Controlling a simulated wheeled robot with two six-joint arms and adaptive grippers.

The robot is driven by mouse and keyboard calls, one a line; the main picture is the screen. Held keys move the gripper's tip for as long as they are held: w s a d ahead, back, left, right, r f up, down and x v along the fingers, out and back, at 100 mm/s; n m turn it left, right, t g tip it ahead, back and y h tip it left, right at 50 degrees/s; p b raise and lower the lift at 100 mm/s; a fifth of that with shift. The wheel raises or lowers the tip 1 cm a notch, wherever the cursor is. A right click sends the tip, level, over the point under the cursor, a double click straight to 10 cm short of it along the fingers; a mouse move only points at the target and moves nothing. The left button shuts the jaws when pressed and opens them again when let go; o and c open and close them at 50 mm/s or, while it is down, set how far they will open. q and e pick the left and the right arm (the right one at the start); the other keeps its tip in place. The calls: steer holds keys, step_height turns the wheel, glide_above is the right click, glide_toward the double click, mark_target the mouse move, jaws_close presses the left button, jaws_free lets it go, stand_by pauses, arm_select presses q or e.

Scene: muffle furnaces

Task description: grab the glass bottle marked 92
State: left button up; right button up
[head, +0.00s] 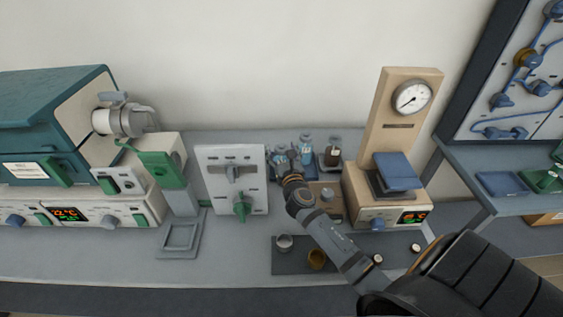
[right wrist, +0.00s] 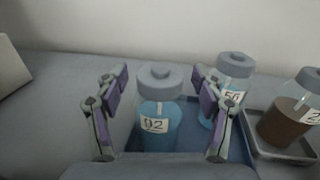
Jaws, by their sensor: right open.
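The glass bottle marked 92 (right wrist: 158,115) has a grey cap and blue liquid. In the right wrist view it stands upright between the two fingers of my right gripper (right wrist: 158,112). The fingers are open, with a gap to the bottle on each side. In the head view my right gripper (head: 286,160) is at the bottles at the back of the bench and largely hides this bottle. A second bottle with blue liquid, marked 56 (right wrist: 232,85), stands just right of the right finger. My left gripper is not in view.
A bottle with brown liquid (right wrist: 288,120) stands in a grey tray (right wrist: 275,152) at the right. A blue tray (right wrist: 131,140) lies under the blue bottles. A control box (head: 230,180) stands left of the gripper, and a gauge stand (head: 375,140) stands right.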

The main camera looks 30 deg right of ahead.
jaws_close()
stand_by(0.5)
step_height(320, 180, up, 28)
steer(key=p, duration=0.8)
